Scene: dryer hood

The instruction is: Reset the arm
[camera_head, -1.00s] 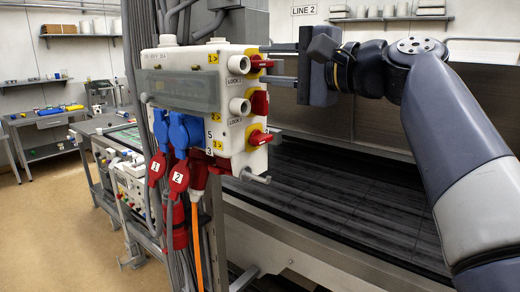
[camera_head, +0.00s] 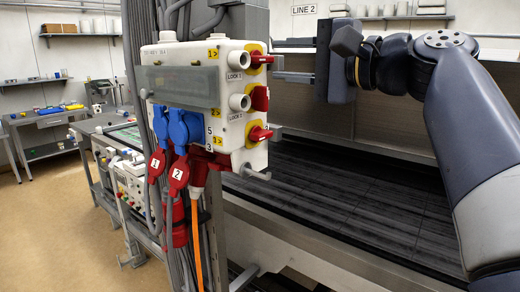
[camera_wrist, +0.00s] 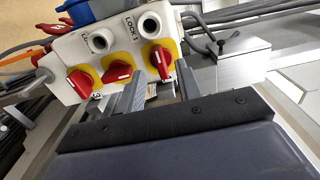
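My gripper (camera_head: 276,60) is to the right of the white switch box (camera_head: 165,58), level with its top red rotary switch (camera_head: 262,60). Its two grey fingers are spread apart and point at the box, with nothing between them. In the wrist view my gripper (camera_wrist: 160,68) has its fingertips on either side of the top red switch (camera_wrist: 162,61) as seen along the fingers, but the head view shows a small gap to it. The middle switch (camera_head: 260,98) and bottom switch (camera_head: 260,134) sit below on yellow plates.
A metal post (camera_head: 240,30) stands behind the box. A dark, wide conveyor surface (camera_head: 350,190) lies below my arm. A metal bar (camera_head: 255,174) sticks out at the box's lower right.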

